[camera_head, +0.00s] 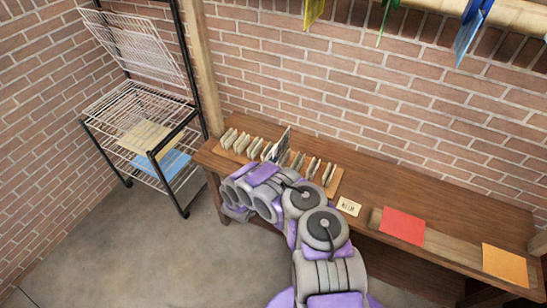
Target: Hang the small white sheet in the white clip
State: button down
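I see no white clip in this view; only the lower ends of yellow, green and blue hanging pieces show along the top edge. No small white sheet can be made out for certain. A small cream card (348,206) with dark marks lies on the wooden table (375,180). My purple and grey arm reaches over the table's left part. A dark grey flat piece (282,145), perhaps part of my gripper, stands up among the pale slabs of a wooden rack. My gripper's fingers are mostly hidden behind my arm, and what they hold cannot be seen.
The wooden rack (335,183) holds several pale upright slabs. A red sheet (403,226) and an orange sheet (505,264) lie at the table's right. A wire rack (135,103) with tan and blue sheets stands at left. Brick walls are behind; floor is clear at lower left.

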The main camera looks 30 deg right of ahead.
jog(key=shift+p+v, duration=1.75)
jog(key=shift+v, duration=0.2)
jog(key=shift+w, duration=0.1)
